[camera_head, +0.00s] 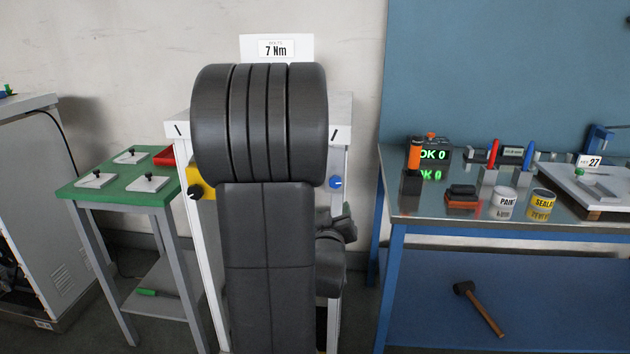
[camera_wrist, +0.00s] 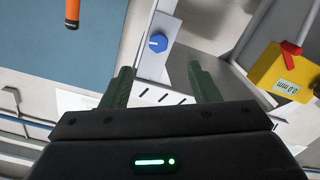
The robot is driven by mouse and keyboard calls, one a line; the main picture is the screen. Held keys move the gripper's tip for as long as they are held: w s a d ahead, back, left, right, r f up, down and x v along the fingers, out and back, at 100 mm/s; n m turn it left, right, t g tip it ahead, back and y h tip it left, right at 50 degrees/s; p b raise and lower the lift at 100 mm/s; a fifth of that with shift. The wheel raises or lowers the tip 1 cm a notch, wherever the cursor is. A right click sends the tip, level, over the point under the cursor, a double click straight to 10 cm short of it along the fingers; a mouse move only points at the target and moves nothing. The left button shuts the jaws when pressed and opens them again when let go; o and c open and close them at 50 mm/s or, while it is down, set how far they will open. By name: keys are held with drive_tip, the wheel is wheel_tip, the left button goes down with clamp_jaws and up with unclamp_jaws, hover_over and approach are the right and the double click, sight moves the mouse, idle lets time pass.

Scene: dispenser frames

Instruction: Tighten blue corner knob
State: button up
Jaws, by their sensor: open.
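The blue knob (camera_head: 335,183) sits on the right upright of the white dispenser frame (camera_head: 341,132), just right of my dark arm in the head view. In the wrist view the blue knob (camera_wrist: 157,42) shows on a light plate, with a pale mark across its face. My gripper (camera_wrist: 161,82) is open and empty, its two green fingers apart. The knob lies beyond the fingertips, a little left of the middle between them, and is not touched. In the head view my arm hides the middle of the frame and my gripper's fingers.
A sign reading 7 Nm (camera_head: 276,49) stands above. A green-topped table (camera_head: 117,190) is left; a blue workbench (camera_head: 470,229) with tins and tools is right.

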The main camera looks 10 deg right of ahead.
sight(336, 185)
drive_tip(key=p+x, duration=0.1)
drive_tip(key=x, duration=0.8)
drive_tip(key=p+x, duration=0.1)
drive_tip(key=x, duration=0.4)
drive_tip(key=shift+w+d+r+p, duration=0.1)
drive_tip(key=shift+w+r+p, duration=0.1)
drive_tip(key=shift+r+p, duration=0.15)
drive_tip(key=c, duration=1)
